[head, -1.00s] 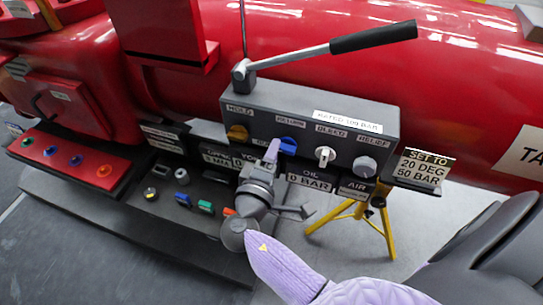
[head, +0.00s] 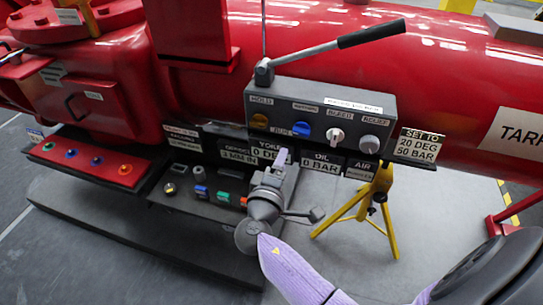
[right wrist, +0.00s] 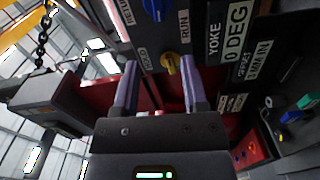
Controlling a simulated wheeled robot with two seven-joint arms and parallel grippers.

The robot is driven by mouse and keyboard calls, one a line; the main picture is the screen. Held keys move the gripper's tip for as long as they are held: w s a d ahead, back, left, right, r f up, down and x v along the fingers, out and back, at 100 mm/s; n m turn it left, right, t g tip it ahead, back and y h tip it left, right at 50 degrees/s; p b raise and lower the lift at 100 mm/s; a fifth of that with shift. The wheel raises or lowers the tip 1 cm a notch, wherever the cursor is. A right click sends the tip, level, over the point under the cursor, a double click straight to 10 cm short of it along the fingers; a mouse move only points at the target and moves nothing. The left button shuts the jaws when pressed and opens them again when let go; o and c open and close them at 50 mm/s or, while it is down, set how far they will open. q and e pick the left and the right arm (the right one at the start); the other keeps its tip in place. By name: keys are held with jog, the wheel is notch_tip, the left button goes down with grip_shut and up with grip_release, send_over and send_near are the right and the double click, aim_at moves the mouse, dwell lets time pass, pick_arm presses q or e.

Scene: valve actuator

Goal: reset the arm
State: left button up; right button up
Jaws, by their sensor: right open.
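My right gripper (head: 281,154) is in front of the readout strip below the box. My left gripper is not in view.
Readouts show YOKE 0 DEG (head: 270,154) and OIL 0 BAR (head: 320,164). A sign (head: 420,145) reads SET TO 20 DEG 50 BAR. A yellow stand (head: 383,210) is under the red pipe (head: 460,80). A red button panel (head: 87,165) is at left.

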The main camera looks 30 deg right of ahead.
jog(key=s+a+f+g+y, duration=0.1)
jog(key=s+f+g+y, duration=0.15)
jog(key=s+f, duration=0.45)
jog(key=s+a+f+n+g+y, duration=0.15)
jog(key=f+y, duration=0.25)
jog(key=f, duration=0.7)
jog(key=s+a+f+g+y, duration=0.25)
jog(key=s+f, duration=0.35)
jog(key=f, duration=0.3)
jog(key=s+f+m+g+y, duration=0.2)
jog(key=s+f+m, duration=0.1)
jog(key=s, duration=0.9)
jog(key=s+a+f+m+g+y, duration=0.1)
jog(key=s+f, duration=0.5)
jog(key=s, duration=0.6)
jog(key=shift+a+m+g+y, duration=0.25)
jog(key=shift+m+g+y, duration=0.35)
jog(key=shift+m+g, duration=0.45)
